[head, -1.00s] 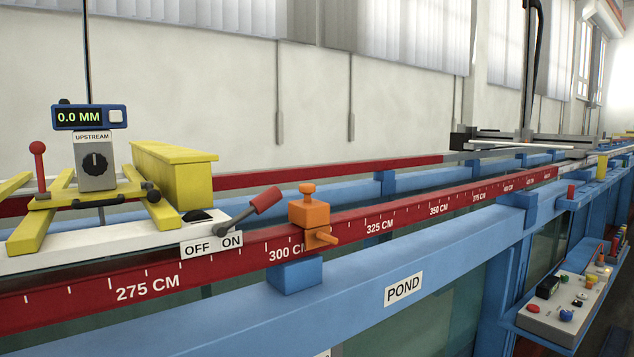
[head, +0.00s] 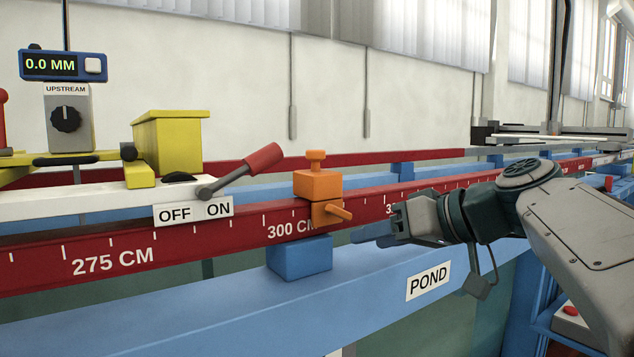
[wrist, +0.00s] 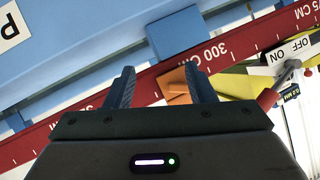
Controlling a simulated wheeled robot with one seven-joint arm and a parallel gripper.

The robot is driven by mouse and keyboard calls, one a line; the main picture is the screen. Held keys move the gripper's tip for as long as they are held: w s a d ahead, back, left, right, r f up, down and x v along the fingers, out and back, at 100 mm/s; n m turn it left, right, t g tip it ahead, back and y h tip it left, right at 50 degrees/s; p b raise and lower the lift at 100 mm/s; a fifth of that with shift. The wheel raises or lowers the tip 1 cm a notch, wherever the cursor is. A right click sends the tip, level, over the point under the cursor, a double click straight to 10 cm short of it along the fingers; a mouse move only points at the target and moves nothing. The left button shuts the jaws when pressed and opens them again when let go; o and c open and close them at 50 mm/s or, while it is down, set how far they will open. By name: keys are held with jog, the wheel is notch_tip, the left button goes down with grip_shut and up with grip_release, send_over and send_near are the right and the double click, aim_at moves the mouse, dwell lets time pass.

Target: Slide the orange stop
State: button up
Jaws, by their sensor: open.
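The orange stop (head: 318,187) sits on the red rail (head: 240,234) with the centimetre scale, just right of the 300 CM mark. It has a knob on top and a small handle on its front face. My gripper (head: 372,234) is to the right of the stop, at about the height of its handle, apart from it and empty. In the wrist view my gripper (wrist: 160,88) shows two spread fingers, with the orange stop (wrist: 174,84) seen between and beyond them, partly hidden by the right finger.
A white carriage with an OFF/ON plate (head: 194,210) and red-handled lever (head: 262,159) stands just left of the stop. A blue block (head: 300,258) sits below the stop. The rail is bare to the right, behind my arm.

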aim_at(324, 153)
notch_tip(324, 153, up, 11)
jog(key=w+d+n+t+y+b, duration=0.2)
jog(key=n+y, duration=0.3)
jog(key=n, duration=0.1)
jog(key=p+x, duration=0.1)
jog(key=x, duration=0.3)
jog(key=p+x, duration=0.1)
jog(key=x, duration=0.4)
jog(key=p+x, duration=0.2)
jog(key=x, duration=0.2)
jog(key=shift+a, duration=0.55)
